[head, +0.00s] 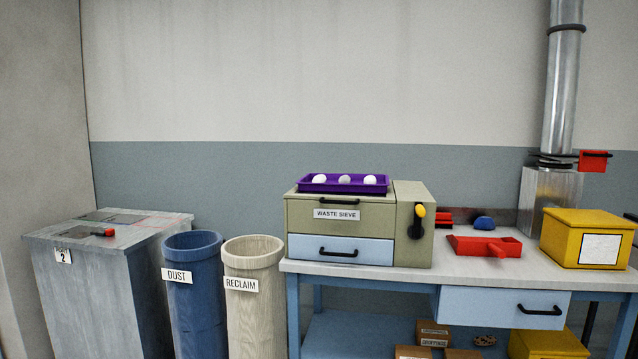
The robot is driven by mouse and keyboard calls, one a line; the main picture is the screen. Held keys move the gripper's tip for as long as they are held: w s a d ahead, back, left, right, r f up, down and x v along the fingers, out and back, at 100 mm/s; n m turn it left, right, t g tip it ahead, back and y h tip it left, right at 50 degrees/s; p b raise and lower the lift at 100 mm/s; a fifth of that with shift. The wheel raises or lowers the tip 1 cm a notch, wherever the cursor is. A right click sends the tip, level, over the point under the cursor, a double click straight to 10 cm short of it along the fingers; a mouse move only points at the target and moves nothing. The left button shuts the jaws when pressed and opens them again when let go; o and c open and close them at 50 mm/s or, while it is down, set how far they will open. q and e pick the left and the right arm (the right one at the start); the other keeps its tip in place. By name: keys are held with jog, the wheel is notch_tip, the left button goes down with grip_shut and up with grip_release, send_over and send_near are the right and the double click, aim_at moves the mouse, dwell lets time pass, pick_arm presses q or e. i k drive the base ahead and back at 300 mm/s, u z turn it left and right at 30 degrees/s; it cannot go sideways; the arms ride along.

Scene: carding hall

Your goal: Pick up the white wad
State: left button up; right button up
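Three round pale wads sit in a row in a purple tray (343,188) on top of the waste sieve (300,213). The left wad (319,180) and the right wad (370,180) look white. The middle wad (344,180) looks slightly greyer. The tray's front rim hides their lower parts. Neither of my grippers is in view.
The sieve stands on a workbench (460,278), with a red dustpan-like item (486,246), a blue lump (484,223) and a yellow box (588,238) to its right. Left are a blue DUST bin (195,290), a pale RECLAIM bin (254,310) and a grey cabinet (95,290).

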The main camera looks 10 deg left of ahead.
aim_at(321, 178)
jog(key=z, duration=0.65)
jog(key=i, duration=1.65)
jog(key=u, duration=0.5)
